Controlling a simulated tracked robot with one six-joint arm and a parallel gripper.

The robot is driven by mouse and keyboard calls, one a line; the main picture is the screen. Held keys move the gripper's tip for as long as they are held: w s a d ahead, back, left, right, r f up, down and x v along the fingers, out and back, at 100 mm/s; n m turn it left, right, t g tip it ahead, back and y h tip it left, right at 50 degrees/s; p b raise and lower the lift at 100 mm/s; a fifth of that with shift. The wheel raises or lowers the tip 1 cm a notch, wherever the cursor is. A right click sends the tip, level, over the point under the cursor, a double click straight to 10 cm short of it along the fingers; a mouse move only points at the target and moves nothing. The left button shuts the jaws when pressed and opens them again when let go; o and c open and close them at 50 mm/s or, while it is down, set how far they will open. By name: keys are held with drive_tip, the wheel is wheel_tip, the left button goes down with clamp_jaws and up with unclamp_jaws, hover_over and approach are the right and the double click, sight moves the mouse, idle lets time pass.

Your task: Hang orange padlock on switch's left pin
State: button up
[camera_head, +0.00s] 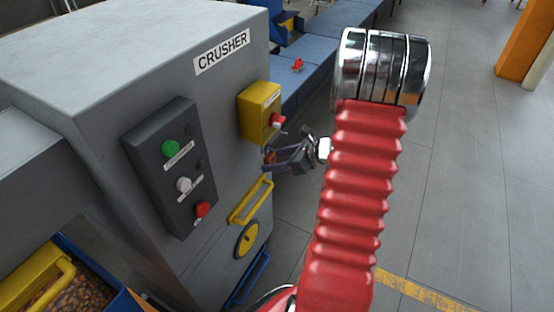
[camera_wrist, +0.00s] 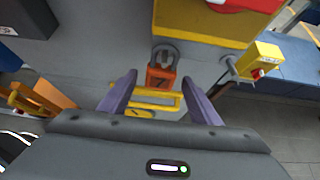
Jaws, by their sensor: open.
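The orange padlock (camera_wrist: 160,78) with its grey shackle upward shows in the wrist view, against the grey machine front just below the yellow switch box (camera_wrist: 200,33). Its body lies between the purple fingertips of my open gripper (camera_wrist: 159,77), with gaps visible on both sides. In the head view the yellow switch box (camera_head: 259,112) has a red knob (camera_head: 277,120) on its front. My gripper (camera_head: 270,161) is just below that box, with a bit of orange at its tips. The switch's pins are not clear, and I cannot tell whether the shackle hangs on one.
A yellow handle (camera_head: 251,200) is on the machine front below my gripper, and a dark button panel (camera_head: 170,168) is to its left. A second yellow box (camera_wrist: 258,62) stands to the right in the wrist view. The grey floor (camera_head: 470,160) is open at right.

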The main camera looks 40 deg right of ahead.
drive_tip(key=v, duration=1.3)
drive_tip(key=shift+s+r, duration=0.25)
drive_tip(key=shift+d, duration=0.1)
